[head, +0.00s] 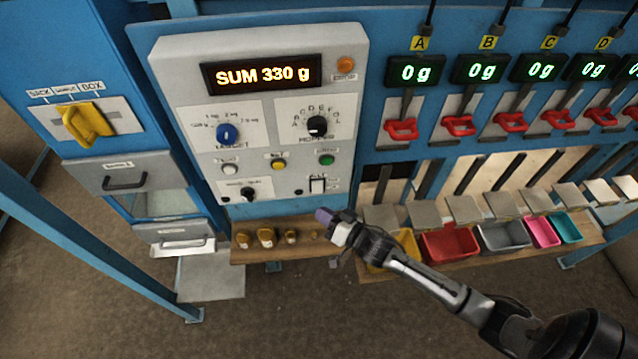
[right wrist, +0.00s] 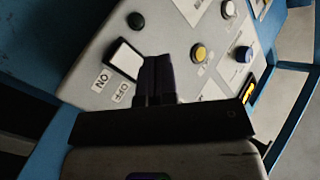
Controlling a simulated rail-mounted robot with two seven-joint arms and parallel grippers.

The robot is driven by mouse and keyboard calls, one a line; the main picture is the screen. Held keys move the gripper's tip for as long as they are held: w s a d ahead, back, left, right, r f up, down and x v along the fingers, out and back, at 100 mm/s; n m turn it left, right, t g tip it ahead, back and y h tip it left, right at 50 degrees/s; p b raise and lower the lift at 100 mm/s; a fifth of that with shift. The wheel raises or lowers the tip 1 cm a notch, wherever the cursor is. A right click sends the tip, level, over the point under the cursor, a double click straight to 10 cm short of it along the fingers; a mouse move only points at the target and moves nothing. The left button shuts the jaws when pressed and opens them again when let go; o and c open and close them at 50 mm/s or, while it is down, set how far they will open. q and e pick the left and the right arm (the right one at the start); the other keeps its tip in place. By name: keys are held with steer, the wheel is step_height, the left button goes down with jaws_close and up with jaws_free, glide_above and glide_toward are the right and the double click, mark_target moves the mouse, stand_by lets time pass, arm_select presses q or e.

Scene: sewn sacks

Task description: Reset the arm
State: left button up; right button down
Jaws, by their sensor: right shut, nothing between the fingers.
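My right arm comes in from the lower right in the head view. My right gripper (head: 326,217) is shut and empty, just below the lower right corner of the grey control panel (head: 190,65). In the right wrist view my dark fingertips (right wrist: 157,75) are together in front of the panel, beside the white rocker switch (right wrist: 125,59) labelled ON and OFF. The same switch (head: 318,185) shows just above the gripper in the head view. I cannot tell whether the fingers touch the panel. My left gripper is not in view.
The panel display (head: 262,75) reads SUM 330 g. Scales with red levers (head: 401,129) stand at right, above coloured bins (head: 450,244) on a wooden shelf. Brass weights (head: 265,237) stand left of the gripper. A yellow lever (head: 84,123) is at far left.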

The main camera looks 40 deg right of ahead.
stand_by(0.4)
steer(key=s+d+f+n+g+h, duration=0.3)
steer(key=d+f+n+g+h, duration=0.1)
steer(key=n+g+h, duration=0.2)
steer(key=s+a+r+g+y+p, duration=0.1)
steer(key=s+a, duration=0.3)
steer(key=s, duration=0.4)
steer(key=s+a+r+g+y+p, duration=0.1)
steer(key=s+a+r+g+p, duration=0.2)
steer(key=s, duration=0.5)
steer(key=s+a+r+g+p, duration=0.2)
steer(key=s+a+g, duration=0.1)
steer(key=s+a, duration=0.3)
steer(key=shift+s+r+y, duration=0.35)
steer(key=shift+s+y, duration=0.05)
steer(key=shift+s, duration=0.6)
steer(key=shift+a, duration=0.1)
